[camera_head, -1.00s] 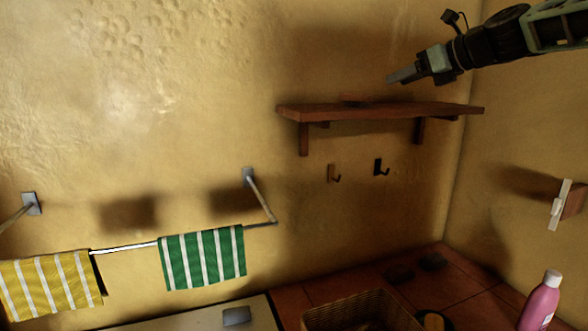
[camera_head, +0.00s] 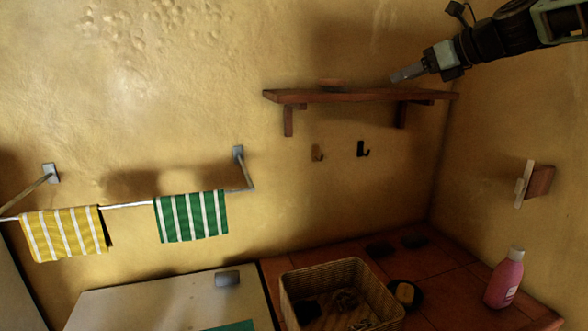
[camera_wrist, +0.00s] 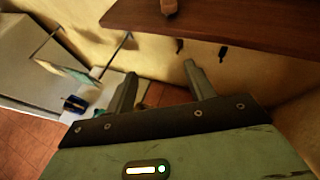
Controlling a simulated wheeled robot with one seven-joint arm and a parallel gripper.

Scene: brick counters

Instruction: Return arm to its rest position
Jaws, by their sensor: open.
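My gripper (camera_head: 398,77) is at the upper right in the head view, in front of the wooden shelf (camera_head: 370,96) and close to its top edge in the picture. In the wrist view my gripper (camera_wrist: 160,85) has its two fingers spread apart with nothing between them. The shelf (camera_wrist: 220,25) crosses the top of the wrist view. A small reddish-brown block (camera_head: 332,84) rests on the shelf, left of my gripper; it also shows at the top of the wrist view (camera_wrist: 169,7).
Two hooks sit below the shelf. A yellow striped towel (camera_head: 64,233) and a green striped towel (camera_head: 191,216) hang on a wall bar. Below are a wicker basket (camera_head: 286,300), a pink bottle (camera_head: 504,280) and a dark dish (camera_head: 418,294). A wall holder (camera_head: 538,182) is at right.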

